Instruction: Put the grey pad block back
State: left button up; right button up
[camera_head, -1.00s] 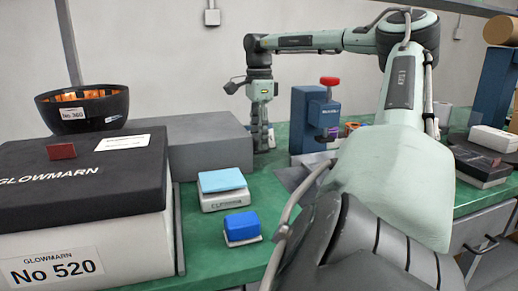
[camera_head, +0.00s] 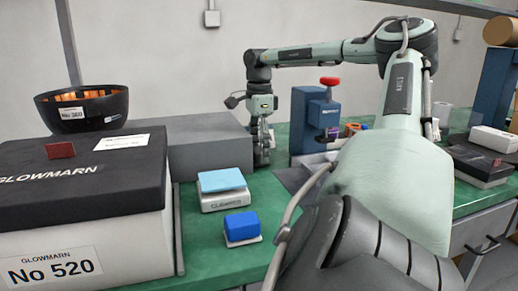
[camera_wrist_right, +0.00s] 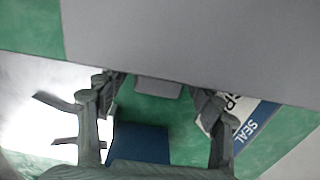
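My right gripper (camera_head: 263,145) points down beside the large grey box in the head view. In the right wrist view its two fingers (camera_wrist_right: 158,98) are spread apart, with green bench showing between them. A small grey block (camera_wrist_right: 158,88), which looks like the grey pad block, lies between and just beyond the fingertips. Green gaps separate it from both fingers. Its upper edge meets a large grey surface, and I cannot tell whether they touch. In the head view the block is hidden by the gripper. My left gripper is not in view.
The large grey box (camera_head: 208,143) stands left of the gripper, a blue press (camera_head: 307,120) right of it. A scale (camera_head: 226,200) with a light-blue top and a blue block (camera_head: 241,227) are nearer. In the wrist view, a SEAL-marked item (camera_wrist_right: 250,120) lies near one finger.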

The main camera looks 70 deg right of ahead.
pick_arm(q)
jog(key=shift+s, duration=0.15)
pick_arm(e)
jog(key=shift+r, duration=0.1)
notch_tip(320, 180, up, 4)
jog(key=shift+r+p, duration=0.1)
jog(key=shift+p, duration=0.3)
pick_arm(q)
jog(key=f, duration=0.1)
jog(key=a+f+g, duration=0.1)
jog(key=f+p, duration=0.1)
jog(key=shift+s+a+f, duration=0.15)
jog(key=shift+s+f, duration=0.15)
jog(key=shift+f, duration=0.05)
pick_arm(e)
notch_tip(320, 180, up, 8)
